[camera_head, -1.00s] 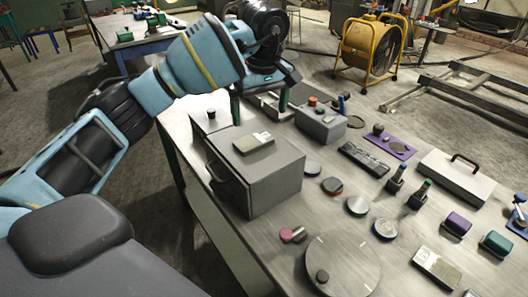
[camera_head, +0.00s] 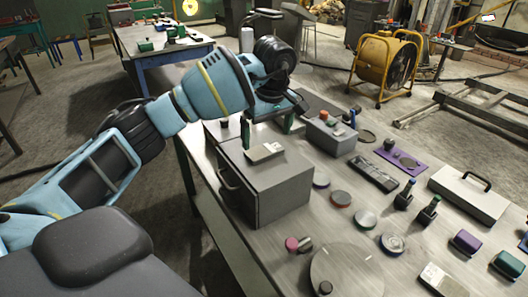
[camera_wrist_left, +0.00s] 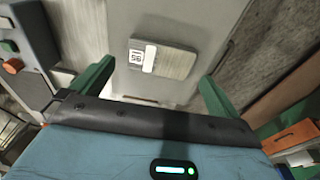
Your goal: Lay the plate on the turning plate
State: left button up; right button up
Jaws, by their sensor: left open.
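A small flat grey metal plate with a white label (camera_head: 264,152) lies on top of a grey metal box (camera_head: 280,180). It also shows in the left wrist view (camera_wrist_left: 176,64). My left gripper (camera_head: 267,128) is open and empty, with its two green fingers just behind the plate in the head view. In the left wrist view the fingers (camera_wrist_left: 157,78) are spread wider than the plate, which lies ahead between them, apart from both. The round turning plate (camera_head: 352,268) lies flat on the bench at the bottom, with a small dark knob near its edge. My right gripper is out of view.
A similar labelled block (camera_head: 438,278) lies at the lower right. Several round discs, a pink-ended cylinder (camera_head: 293,244), a grey control box (camera_head: 330,136) and a handled case (camera_head: 468,195) stand on the bench. The box handle (camera_head: 228,185) sticks out at the left.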

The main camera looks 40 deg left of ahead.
aim_at(264, 150)
pick_arm(q)
jog(key=f, duration=0.3)
jog(key=shift+a+f, duration=0.3)
jog(key=shift+a, duration=0.1)
jog(key=shift+w+f, duration=0.1)
jog(key=shift+f, duration=0.3)
